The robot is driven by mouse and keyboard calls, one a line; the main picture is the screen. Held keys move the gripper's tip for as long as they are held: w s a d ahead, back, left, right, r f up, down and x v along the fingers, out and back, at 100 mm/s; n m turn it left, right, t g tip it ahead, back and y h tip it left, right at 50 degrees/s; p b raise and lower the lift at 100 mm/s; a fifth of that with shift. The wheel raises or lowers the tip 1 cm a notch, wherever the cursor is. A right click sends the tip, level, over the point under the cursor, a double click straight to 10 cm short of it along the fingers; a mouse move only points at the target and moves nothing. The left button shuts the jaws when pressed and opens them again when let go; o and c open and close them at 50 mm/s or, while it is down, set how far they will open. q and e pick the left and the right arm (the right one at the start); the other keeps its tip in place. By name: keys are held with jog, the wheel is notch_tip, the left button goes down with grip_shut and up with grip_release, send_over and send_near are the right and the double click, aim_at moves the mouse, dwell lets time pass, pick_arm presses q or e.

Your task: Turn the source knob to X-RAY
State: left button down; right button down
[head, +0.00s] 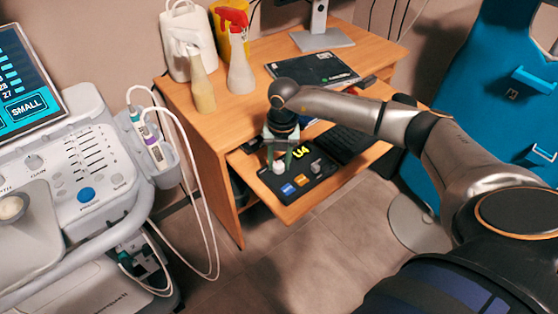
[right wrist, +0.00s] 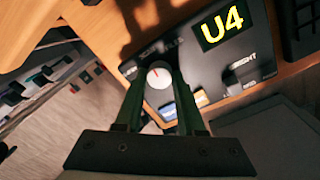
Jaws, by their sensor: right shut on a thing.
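The source knob (right wrist: 158,80) is a white round knob with a red mark, on a dark control box (right wrist: 205,80) with a yellow "U4" display. In the head view the knob (head: 279,167) is at the left part of the box (head: 310,181), which lies on the desk's pull-out shelf. My right gripper (head: 278,155) reaches down over the box, and its two green fingers are shut on the knob, one on each side. The fingers also show in the right wrist view (right wrist: 158,85). My left gripper is not in view.
A black keyboard (head: 343,143) lies right of the box on the shelf. Spray bottles (head: 241,72) and a dark folder (head: 312,69) are on the desk top (head: 262,55). An ultrasound console (head: 75,175) with hanging cables stands at the left. A blue chair (head: 500,100) is at the right.

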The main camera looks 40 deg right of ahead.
aim_at(280, 163)
jog(key=n, duration=0.5)
jog(key=shift+w+n, duration=0.1)
jog(key=shift+n, duration=0.2)
jog(key=n+b, duration=0.1)
jog(key=n, duration=0.4)
jog(key=shift+g, duration=0.3)
jog(key=shift+n, duration=0.3)
jog(key=c, duration=0.5)
grip_release()
notch_tip(280, 163, up, 13)
jog(key=p, duration=0.1)
jog(key=shift+d+f, duration=0.2)
jog(key=shift+d, duration=0.05)
jog(key=shift+f, duration=0.1)
